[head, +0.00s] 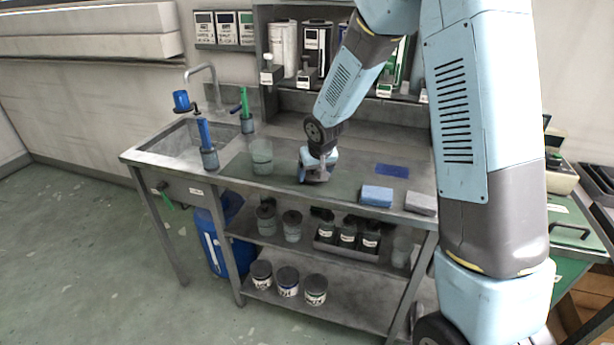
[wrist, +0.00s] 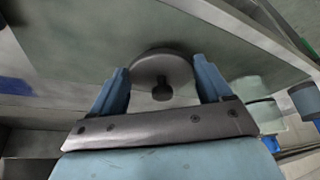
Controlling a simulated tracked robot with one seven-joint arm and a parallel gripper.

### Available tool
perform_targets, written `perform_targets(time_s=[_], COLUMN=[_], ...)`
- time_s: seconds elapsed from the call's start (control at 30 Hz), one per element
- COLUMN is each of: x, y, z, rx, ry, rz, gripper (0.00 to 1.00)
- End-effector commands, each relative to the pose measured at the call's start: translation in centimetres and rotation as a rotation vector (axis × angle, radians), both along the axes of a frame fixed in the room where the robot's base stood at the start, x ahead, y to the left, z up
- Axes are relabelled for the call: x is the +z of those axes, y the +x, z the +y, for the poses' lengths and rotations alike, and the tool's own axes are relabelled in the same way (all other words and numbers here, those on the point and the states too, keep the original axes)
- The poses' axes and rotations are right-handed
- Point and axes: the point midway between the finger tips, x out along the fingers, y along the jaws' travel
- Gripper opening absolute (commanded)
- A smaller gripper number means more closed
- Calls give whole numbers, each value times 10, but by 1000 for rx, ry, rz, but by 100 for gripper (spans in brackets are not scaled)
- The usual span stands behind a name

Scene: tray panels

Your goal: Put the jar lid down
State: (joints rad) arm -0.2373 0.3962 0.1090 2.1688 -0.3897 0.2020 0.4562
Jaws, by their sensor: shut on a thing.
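The jar lid (wrist: 160,70) is a round dark grey disc with a small knob, seen between my gripper's two blue fingers in the wrist view. My gripper (wrist: 163,85) is shut on it. In the head view my gripper (head: 315,178) points down, low over the green-grey panel on the steel bench (head: 285,128). The lid is mostly hidden by my gripper there, and I cannot tell whether it touches the surface. A clear open jar (head: 262,157) stands to the left of my gripper; it also shows at the right in the wrist view (wrist: 250,88).
Blue-handled (head: 207,145) and green-handled (head: 245,110) tools stand in holders near the sink (head: 180,140). A blue sponge (head: 377,196), a grey block (head: 420,203) and a flat blue patch (head: 392,170) lie to the right. Shelves with bottles (head: 317,48) stand behind.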

Motion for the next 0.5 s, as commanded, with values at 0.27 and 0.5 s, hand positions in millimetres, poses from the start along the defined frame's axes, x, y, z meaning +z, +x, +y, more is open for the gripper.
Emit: perform_targets(time_s=[0.27,0.5], x=[-12,-16], y=[0,0], z=[0,-1], rx=[0,0], ry=[0,-1], rz=[-1,1], gripper=[49,49])
